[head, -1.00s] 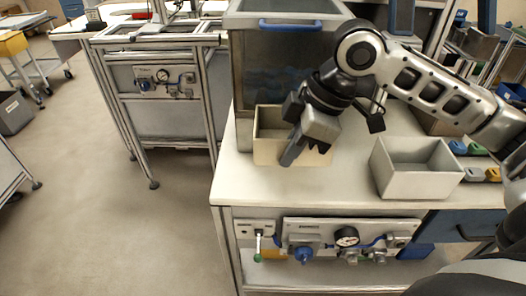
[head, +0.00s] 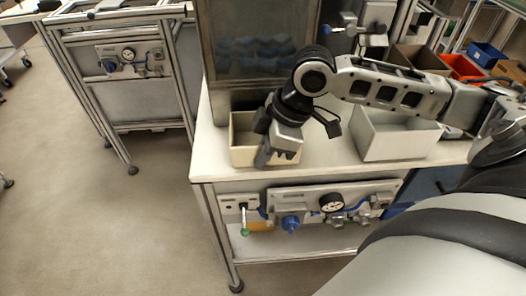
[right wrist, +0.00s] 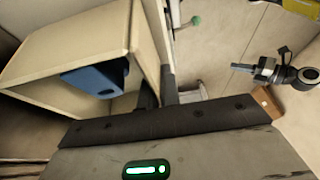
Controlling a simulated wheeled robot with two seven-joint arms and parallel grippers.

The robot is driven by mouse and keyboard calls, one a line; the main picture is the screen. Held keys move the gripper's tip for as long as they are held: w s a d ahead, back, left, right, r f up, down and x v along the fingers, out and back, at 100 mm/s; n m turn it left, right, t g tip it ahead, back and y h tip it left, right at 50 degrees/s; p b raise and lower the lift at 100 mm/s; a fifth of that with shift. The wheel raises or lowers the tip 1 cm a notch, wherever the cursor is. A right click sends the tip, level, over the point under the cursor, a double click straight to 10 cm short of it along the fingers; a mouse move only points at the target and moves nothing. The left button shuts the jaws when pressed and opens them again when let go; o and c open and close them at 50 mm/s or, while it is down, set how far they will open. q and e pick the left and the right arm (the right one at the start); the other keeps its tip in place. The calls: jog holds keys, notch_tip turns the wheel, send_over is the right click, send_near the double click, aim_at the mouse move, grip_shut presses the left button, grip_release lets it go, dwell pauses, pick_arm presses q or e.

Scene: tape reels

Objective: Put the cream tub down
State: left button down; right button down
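The cream tub (head: 245,126) is at the front left of the worktable (head: 212,160), close to its front edge. My right gripper (head: 264,156) is at the tub's front right side. In the right wrist view, the tub (right wrist: 70,50) is on the left, and its wall runs between the dark fingers (right wrist: 158,92), which look closed on it. A blue part (right wrist: 95,80) lies inside the tub. Whether the tub's base touches the tabletop is hard to tell. My left gripper is out of view.
A grey bin (head: 398,145) stands to the right on the table, partly behind my right arm. A machine with a clear window (head: 258,50) is behind the tub. A valve panel (head: 335,200) is on the table's front.

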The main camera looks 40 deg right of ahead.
jog(key=c, duration=1.6)
grip_release()
jog(key=v, duration=1.2)
jog(key=shift+r+p, duration=0.1)
jog(key=shift+p, duration=0.25)
